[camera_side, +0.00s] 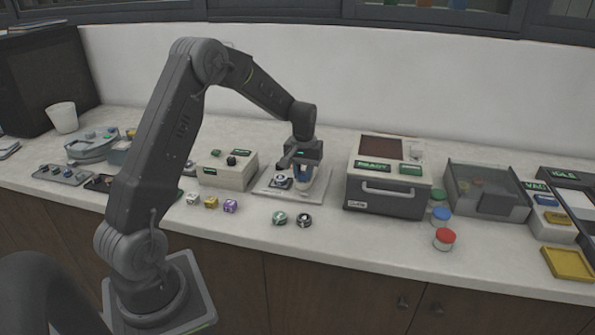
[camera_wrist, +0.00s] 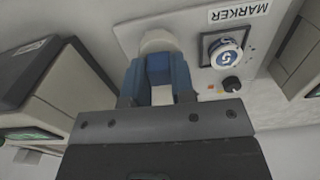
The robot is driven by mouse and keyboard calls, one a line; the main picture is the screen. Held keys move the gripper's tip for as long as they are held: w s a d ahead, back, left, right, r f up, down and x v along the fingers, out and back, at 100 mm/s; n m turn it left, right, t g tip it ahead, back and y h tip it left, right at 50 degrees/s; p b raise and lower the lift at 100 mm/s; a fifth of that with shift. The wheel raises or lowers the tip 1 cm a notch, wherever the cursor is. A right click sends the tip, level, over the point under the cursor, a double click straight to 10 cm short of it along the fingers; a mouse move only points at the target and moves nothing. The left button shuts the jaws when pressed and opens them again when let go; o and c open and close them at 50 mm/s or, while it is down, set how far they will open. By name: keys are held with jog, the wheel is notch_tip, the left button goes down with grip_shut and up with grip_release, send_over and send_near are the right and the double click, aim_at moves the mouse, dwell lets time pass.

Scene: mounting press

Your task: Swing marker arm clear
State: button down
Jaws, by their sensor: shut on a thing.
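The marker station is a pale plate (camera_side: 262,190) on the counter, and it also shows in the wrist view with a "MARKER" label (camera_wrist: 239,11). A round blue-and-white puck with a "5" (camera_wrist: 226,54) sits in a dark square holder on the plate. Beside it stands the marker arm, a white post with a blue part (camera_wrist: 158,68). My gripper (camera_wrist: 158,92) is shut on the blue part, to the left of the puck in the wrist view. In the side view my gripper (camera_side: 303,168) reaches down over the plate. The lower part of its grip is hidden.
A grey box with a green "READY" display (camera_side: 373,166) stands close to the right of the plate. A beige control box (camera_side: 226,170) is to the left. Red-lidded (camera_side: 445,237) and blue-lidded jars stand further right.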

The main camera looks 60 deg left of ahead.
jog(key=shift+w+d+n, duration=0.2)
jog(key=shift+n, duration=0.1)
jog(key=c, duration=1)
grip_release()
jog(key=shift+o, duration=0.2)
notch_tip(320, 180, up, 14)
